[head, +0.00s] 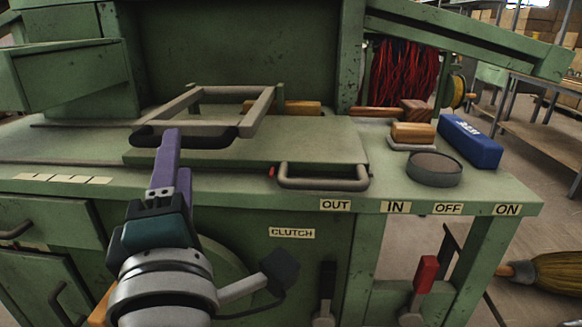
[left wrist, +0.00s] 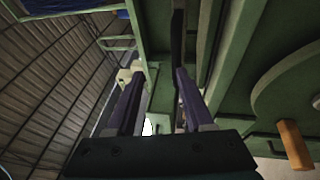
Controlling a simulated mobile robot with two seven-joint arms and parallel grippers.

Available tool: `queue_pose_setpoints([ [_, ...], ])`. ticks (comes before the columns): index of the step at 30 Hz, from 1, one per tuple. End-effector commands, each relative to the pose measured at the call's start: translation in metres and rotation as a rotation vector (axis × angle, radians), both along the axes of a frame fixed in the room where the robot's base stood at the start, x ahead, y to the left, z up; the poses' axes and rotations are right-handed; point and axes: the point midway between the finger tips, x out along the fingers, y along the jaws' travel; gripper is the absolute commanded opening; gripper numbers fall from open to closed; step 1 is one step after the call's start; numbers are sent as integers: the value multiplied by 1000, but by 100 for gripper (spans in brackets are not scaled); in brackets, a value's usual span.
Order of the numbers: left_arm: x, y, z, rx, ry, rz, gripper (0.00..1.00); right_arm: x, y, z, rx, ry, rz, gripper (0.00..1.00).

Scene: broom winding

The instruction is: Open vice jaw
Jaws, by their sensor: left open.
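The vice is a green machine with a flat plate (head: 310,143) on its top. A grey metal frame handle (head: 262,110) with a black grip (head: 215,134) rises over the plate; I cannot tell for sure whether it moves the jaw. My left gripper (head: 174,155) has purple fingers and is open, pointing at the black grip from the front. In the left wrist view the left gripper (left wrist: 155,90) has its fingers apart, with a dark bar (left wrist: 177,40) near the right finger's tip. Whether they touch is unclear. My right gripper is not in view.
A grey loop handle (head: 323,182) sits at the plate's front right. A black-handled lever (head: 327,285) and a red-handled lever (head: 425,275) stand below the labels. A wood-handled brush (head: 413,134), round tin (head: 434,168) and blue box (head: 469,141) lie at right. A broom (head: 545,272) is beyond.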

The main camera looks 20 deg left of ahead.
Motion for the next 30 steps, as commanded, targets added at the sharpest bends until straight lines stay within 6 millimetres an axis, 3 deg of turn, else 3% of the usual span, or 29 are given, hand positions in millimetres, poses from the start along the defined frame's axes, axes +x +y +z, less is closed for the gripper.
queue_pose_setpoints([
  [1, -2, 5, -19, -15, 2, 31, 52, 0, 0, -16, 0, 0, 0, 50],
  [4, -5, 12, -27, -34, 5, 70, 52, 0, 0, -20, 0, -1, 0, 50],
  [8, 2, 20, -24, -36, 4, 81, 52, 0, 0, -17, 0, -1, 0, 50],
  [21, 62, 64, -11, -33, 4, 80, 52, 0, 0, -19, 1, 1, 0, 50],
  [30, 72, 72, -8, -35, 5, 79, 52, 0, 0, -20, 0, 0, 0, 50],
])
